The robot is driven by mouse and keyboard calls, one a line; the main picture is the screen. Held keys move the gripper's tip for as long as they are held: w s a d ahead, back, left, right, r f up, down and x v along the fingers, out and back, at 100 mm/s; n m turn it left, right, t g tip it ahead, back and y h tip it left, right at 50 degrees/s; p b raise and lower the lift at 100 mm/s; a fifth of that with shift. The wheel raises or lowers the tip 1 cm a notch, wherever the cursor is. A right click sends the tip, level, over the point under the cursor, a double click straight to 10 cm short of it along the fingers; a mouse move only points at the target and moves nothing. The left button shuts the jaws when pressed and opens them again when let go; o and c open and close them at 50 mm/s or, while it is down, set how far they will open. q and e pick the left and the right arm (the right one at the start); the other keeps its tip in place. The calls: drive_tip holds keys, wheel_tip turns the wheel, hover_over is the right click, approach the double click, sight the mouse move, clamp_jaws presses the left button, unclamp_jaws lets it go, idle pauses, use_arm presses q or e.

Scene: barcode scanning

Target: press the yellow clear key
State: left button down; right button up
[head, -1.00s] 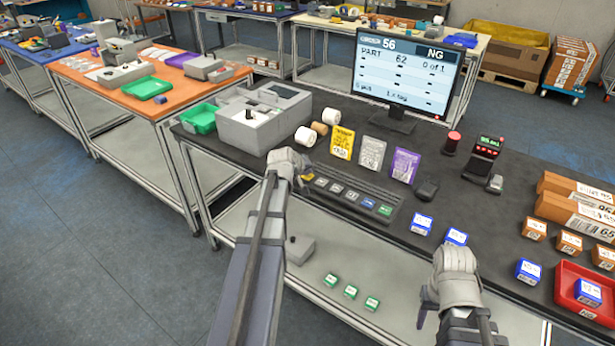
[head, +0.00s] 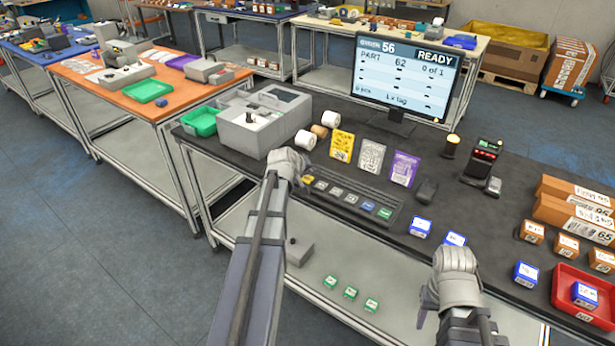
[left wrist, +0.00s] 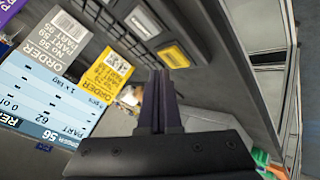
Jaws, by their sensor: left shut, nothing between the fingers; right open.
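The yellow clear key (head: 308,179) sits at the left end of a dark key strip (head: 393,219) near the table's front edge. It also shows in the left wrist view (left wrist: 175,56). My left gripper (head: 299,175) is shut and empty, just beside and over the yellow key's end of the strip. In the left wrist view its closed fingers (left wrist: 158,75) point close to the key; whether they touch it I cannot tell. My right gripper (head: 455,255) is open and empty over the table's front edge at the right. The monitor (head: 408,75) reads READY.
Yellow, grey and purple order cards (head: 371,157) stand behind the strip. A grey printer-like machine (head: 262,122) and paper rolls are at the left. A scanner stand (head: 483,160), amber lamp (head: 451,146), small boxes and a red tray (head: 565,320) are at the right.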

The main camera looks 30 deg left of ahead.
sight(307, 181)
use_arm(q)
drive_tip(key=shift+r, duration=0.1)
wheel_tip(307, 181, up, 5)
drive_tip(key=p, duration=0.5)
idle(0.4)
idle(0.5)
drive_tip(key=d+m, duration=0.1)
drive_tip(key=d, duration=0.2)
drive_tip(key=s+d+f+g+h, duration=0.1)
drive_tip(key=d, duration=0.2)
drive_tip(key=d+f+m, duration=0.1)
drive_tip(key=d, duration=0.3)
drive_tip(key=shift+s+f+m+g, duration=0.15)
drive_tip(key=shift+s+m+g, duration=0.15)
drive_tip(key=shift+s, duration=0.1)
drive_tip(key=s+d+f+m+g+h, duration=0.1)
drive_tip(key=s+d+f+m+g, duration=0.15)
drive_tip(key=s+d, duration=0.55)
drive_tip(key=s+d+f+m+g, duration=0.15)
drive_tip(key=s+d+m, duration=0.25)
drive_tip(key=d, duration=0.8)
drive_tip(key=s+d+m+g+y, duration=0.2)
drive_tip(key=s+d+m+g, duration=0.2)
drive_tip(key=s, duration=0.8)
drive_tip(key=d+m, duration=0.1)
drive_tip(key=d, duration=0.1)
drive_tip(key=shift+s+d+f, duration=0.25)
drive_tip(key=shift+d, duration=0.1)
